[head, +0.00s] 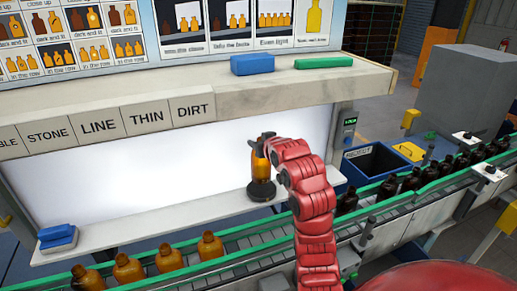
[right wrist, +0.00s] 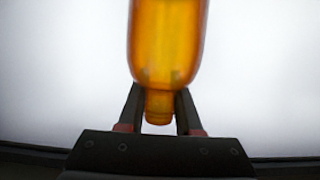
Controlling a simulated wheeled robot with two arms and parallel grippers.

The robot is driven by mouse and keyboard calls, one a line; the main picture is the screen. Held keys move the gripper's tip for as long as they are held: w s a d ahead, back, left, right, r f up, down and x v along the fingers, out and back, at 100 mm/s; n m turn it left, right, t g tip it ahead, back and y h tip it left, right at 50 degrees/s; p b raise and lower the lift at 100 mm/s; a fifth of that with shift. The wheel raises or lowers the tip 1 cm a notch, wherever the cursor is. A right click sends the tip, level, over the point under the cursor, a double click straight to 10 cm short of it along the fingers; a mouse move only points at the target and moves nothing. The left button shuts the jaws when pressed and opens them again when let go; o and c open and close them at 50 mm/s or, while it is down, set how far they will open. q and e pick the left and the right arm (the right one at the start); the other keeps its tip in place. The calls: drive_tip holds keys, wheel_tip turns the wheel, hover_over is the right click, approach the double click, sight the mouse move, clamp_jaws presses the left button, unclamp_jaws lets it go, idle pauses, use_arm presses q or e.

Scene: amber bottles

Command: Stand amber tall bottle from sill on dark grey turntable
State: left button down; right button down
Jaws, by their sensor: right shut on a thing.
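The amber tall bottle (head: 262,167) is upright at the lit panel, over the dark grey turntable (head: 261,191) on the white sill (head: 160,222). Its base meets the turntable in the picture; I cannot tell whether it rests there or hangs just above. My right gripper (head: 260,143) is shut on the bottle's neck from above. In the right wrist view the amber bottle (right wrist: 167,45) appears neck down, its neck between the two fingers (right wrist: 160,112). My red right arm hides part of the sill. My left gripper is not in view.
A conveyor with green rails (head: 233,238) runs in front, carrying several amber bottles (head: 170,257) at left and dark bottles (head: 389,188) at right. Blue blocks (head: 57,237) lie on the sill's left end. A labelled shelf (head: 150,88) overhangs the panel. A blue bin (head: 372,162) stands right.

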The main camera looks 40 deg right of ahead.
drive_tip(key=shift+w+d+f+p, duration=0.1)
drive_tip(key=shift+d+f+p, duration=0.1)
drive_tip(key=shift+p, duration=0.2)
wheel_tip(320, 180, down, 2)
drive_tip(key=shift+f+p, duration=0.15)
drive_tip(key=shift+p, duration=0.7)
drive_tip(key=shift+f, duration=0.45)
drive_tip(key=c, duration=1)
unclamp_jaws()
drive_tip(key=shift+f, duration=0.15)
drive_tip(key=shift+c, duration=0.2)
drive_tip(key=o, duration=0.5)
drive_tip(key=shift+c, duration=0.2)
